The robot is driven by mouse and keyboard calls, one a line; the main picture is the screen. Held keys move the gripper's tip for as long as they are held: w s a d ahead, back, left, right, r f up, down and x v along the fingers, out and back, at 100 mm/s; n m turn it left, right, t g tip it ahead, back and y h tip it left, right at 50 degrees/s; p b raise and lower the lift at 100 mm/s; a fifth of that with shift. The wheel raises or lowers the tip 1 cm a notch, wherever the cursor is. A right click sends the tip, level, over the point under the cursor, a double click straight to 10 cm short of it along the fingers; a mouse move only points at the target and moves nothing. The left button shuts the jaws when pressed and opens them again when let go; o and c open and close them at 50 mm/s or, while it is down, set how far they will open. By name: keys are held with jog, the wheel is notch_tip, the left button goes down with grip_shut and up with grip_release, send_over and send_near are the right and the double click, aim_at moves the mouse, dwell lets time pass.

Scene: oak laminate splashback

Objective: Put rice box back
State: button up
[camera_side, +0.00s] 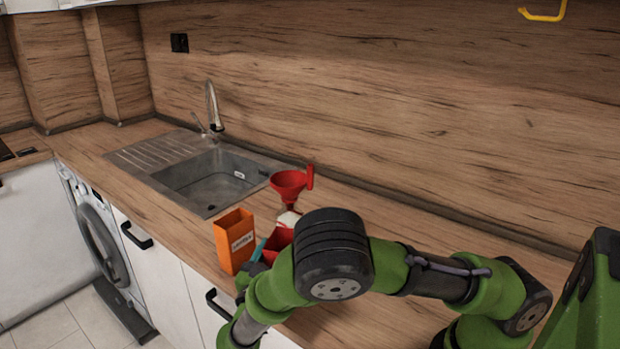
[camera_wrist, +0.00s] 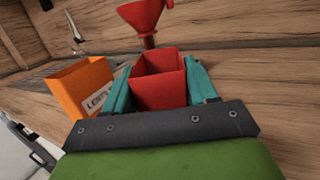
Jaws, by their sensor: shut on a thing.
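A red open-topped box (camera_wrist: 159,85) is between the teal fingers of my gripper (camera_wrist: 160,88) in the wrist view, one finger on each side. My gripper is shut on it. The red box also shows in the side view (camera_side: 278,241), partly hidden by my arm. No label shows on it, so I cannot tell if it is the rice box. I cannot tell if its base touches the counter. An orange open-topped box (camera_side: 234,241) with a white label stands upright just left of my gripper; its label reads roughly "LEN..." in the wrist view (camera_wrist: 88,91).
A red funnel (camera_side: 289,184) is just behind the red box, above a whitish object (camera_side: 289,218). A steel sink (camera_side: 212,180) with a tap (camera_side: 213,105) lies further left. The wood splashback (camera_side: 400,120) bounds the counter behind. The counter's front edge is close.

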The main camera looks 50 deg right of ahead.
jog(key=shift+f, duration=0.1)
jog(key=o, duration=1.3)
jog(key=v, duration=1.2)
